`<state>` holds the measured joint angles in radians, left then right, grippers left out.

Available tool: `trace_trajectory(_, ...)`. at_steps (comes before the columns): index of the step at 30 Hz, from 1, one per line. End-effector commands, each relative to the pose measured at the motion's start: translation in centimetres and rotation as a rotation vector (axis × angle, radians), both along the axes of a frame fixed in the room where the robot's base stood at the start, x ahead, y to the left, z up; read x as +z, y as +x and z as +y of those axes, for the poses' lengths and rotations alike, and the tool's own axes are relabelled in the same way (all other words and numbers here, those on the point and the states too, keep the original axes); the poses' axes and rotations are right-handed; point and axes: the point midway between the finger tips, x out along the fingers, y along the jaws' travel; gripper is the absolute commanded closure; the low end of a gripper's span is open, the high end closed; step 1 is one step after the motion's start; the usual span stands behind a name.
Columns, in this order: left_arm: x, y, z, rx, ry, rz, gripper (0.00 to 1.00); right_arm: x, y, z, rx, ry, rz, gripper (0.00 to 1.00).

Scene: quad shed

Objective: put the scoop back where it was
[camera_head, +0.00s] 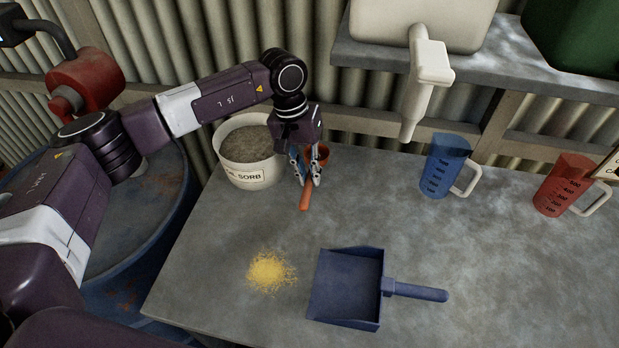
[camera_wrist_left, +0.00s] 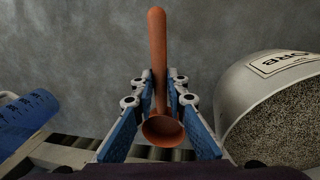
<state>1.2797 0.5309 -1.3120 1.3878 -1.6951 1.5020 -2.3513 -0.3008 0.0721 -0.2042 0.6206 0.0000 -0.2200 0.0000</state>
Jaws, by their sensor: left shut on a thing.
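The orange-brown scoop (camera_head: 305,199) is in my left gripper (camera_head: 306,182), with its handle pointing toward the near side and its round cup at the far side. In the left wrist view the scoop (camera_wrist_left: 158,60) lies between the two blue-padded fingers of the gripper (camera_wrist_left: 157,98), its cup close to the palm. The gripper is shut on it, just right of the white bucket (camera_head: 246,176) of grey granules labelled SORB. The bucket also shows in the left wrist view (camera_wrist_left: 250,85). Whether the scoop touches the bench is unclear.
A yellow powder pile (camera_head: 271,271) and a blue dustpan (camera_head: 345,287) lie on the grey bench (camera_head: 420,240). A blue jug (camera_head: 443,168) and a red jug (camera_head: 563,186) stand at right. A white container with a spout (camera_head: 425,62) overhangs from a shelf. The bench middle is clear.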

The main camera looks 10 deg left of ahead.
Motion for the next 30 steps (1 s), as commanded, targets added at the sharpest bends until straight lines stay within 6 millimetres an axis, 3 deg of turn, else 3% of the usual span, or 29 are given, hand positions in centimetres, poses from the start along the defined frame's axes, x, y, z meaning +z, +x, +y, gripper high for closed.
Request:
trace_trajectory(6, -2.5, -0.1, 0.0, 0.000, 0.000, 0.002, 1.00, 1.1, 0.6, -0.9, -0.001, -0.009, -0.008, 0.67)
trace_trajectory(17, -3.0, 0.0, 0.0, 0.000, 0.000, 0.001, 1.00, 0.3, 0.3, -1.1, -0.003, -0.013, -0.004, 0.67)
trace_trajectory(18, -2.9, 0.0, 0.0, 0.000, 0.000, 0.001, 0.85, 0.4, 0.2, -1.2, -0.003, -0.013, -0.003, 0.67)
trace_trajectory(22, -2.9, 0.0, 0.0, 0.000, 0.000, 0.001, 0.71, 0.5, 0.1, -1.1, -0.002, -0.013, -0.001, 0.67)
trace_trajectory(30, -2.8, -0.1, 0.0, 0.000, 0.000, 0.001, 0.70, 0.5, 0.0, -0.8, -0.002, -0.009, 0.001, 0.67)
